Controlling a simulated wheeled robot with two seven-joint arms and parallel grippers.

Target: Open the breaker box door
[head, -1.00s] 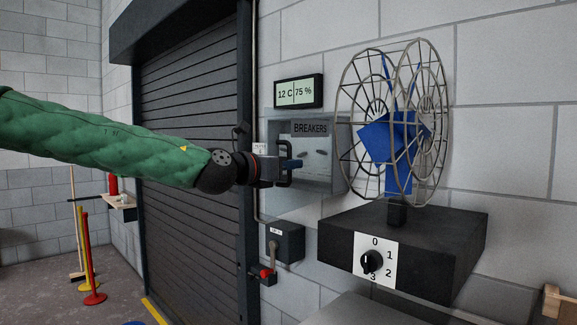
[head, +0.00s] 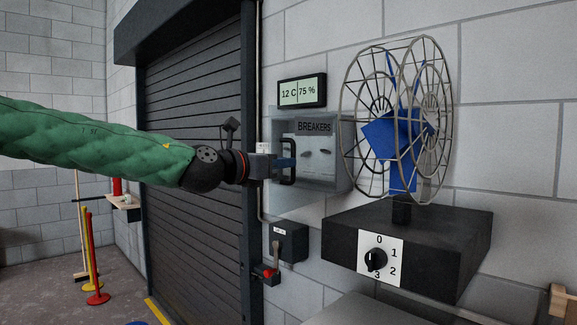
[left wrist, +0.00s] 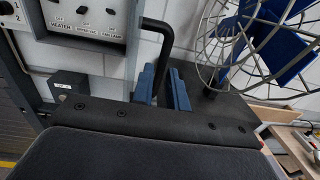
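The dark bar handle (head: 290,146) is at the door's left. My left gripper (head: 287,163) reaches it from the left. In the left wrist view the handle (left wrist: 158,27) runs down between the two blue fingers (left wrist: 164,88), which are close on both sides and look shut on it. My right gripper is out of view.
A caged fan (head: 400,130) on a black base (head: 450,235) stands close to the right of the box. A display (head: 302,91) is above. A switch box (head: 289,242) with a lever is below. A roller shutter (head: 195,150) is at left.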

